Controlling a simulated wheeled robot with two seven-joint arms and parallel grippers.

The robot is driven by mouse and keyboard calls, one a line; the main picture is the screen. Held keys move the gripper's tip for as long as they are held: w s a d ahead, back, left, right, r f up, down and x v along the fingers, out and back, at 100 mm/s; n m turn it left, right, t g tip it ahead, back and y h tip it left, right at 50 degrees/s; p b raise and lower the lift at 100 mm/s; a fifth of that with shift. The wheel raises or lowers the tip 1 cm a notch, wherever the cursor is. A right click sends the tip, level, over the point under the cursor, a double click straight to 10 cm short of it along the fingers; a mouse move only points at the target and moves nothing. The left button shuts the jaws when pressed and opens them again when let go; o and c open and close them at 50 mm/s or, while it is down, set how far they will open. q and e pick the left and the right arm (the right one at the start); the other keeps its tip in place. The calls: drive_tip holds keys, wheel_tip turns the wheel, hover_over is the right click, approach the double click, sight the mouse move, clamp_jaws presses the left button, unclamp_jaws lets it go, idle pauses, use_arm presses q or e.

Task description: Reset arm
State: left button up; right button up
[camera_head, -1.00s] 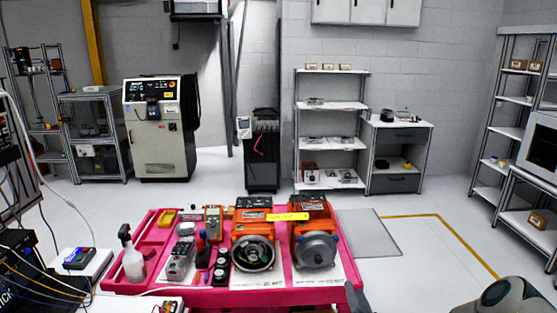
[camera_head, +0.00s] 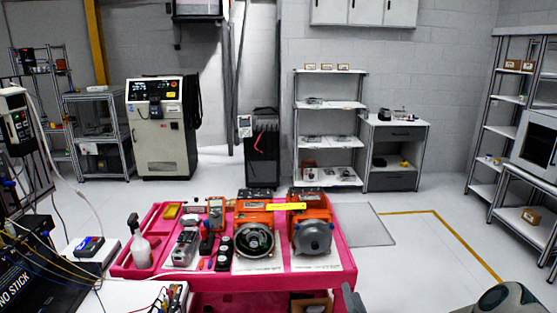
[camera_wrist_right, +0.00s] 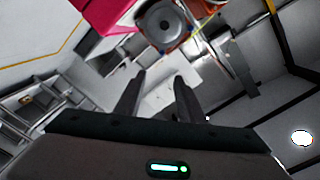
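My right gripper (camera_wrist_right: 160,80) shows in the right wrist view with its two dark fingers apart and nothing between them. In the head view only a dark tip of it (camera_head: 352,300) shows at the bottom edge, beside the front right corner of the pink cart (camera_head: 262,283). My right arm shows at the bottom right corner of the head view. An orange unit with a grey round motor (camera_head: 313,238) stands on the cart; it shows upside down in the right wrist view (camera_wrist_right: 166,22), apart from the fingers. My left gripper is not in view.
An orange unit with a dark open ring (camera_head: 254,238) stands beside the motor unit. A cluttered bench with cables is at the left. The floor right of the cart is clear.

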drive_tip(key=s+a+f+m+g+h+b, duration=0.1)
drive_tip(key=s+a+f+m+g+b, duration=0.15)
drive_tip(key=f+m, duration=0.45)
drive_tip(key=s+a+f+m+g+b, duration=0.1)
drive_tip(key=a+f+m, duration=0.25)
drive_tip(key=f, duration=0.55)
drive_tip(key=s+a+f+m+g+h+b, duration=0.1)
drive_tip(key=s+a+f+m+g, duration=0.1)
drive_tip(key=f+m, duration=0.55)
drive_tip(key=s+f+m+g+b, duration=0.25)
drive_tip(key=s+f+m, duration=0.45)
drive_tip(key=f, duration=0.4)
drive_tip(key=s+f+m+g+b, duration=0.2)
drive_tip(key=s+f+m+g, duration=0.1)
drive_tip(key=s+f+m, duration=0.6)
drive_tip(key=s+d+f+m+g+y+b, duration=0.1)
drive_tip(key=s+d+f+m+g+b, duration=0.3)
drive_tip(key=s+f+m, duration=1.1)
drive_tip(key=s+d+f+m, duration=0.2)
drive_tip(key=s+f+m, duration=0.1)
drive_tip(key=s, duration=0.8)
drive_tip(key=s+d+f+m+g+b, duration=0.1)
drive_tip(key=s+f+m, duration=0.3)
drive_tip(key=s, duration=0.6)
drive_tip(key=s+d+f+m, duration=0.3)
drive_tip(key=s+d+m, duration=0.1)
drive_tip(key=s, duration=0.7)
drive_tip(key=shift+s+f+g+b, duration=0.15)
drive_tip(key=shift+s+g+b, duration=0.15)
drive_tip(key=shift+g, duration=0.1)
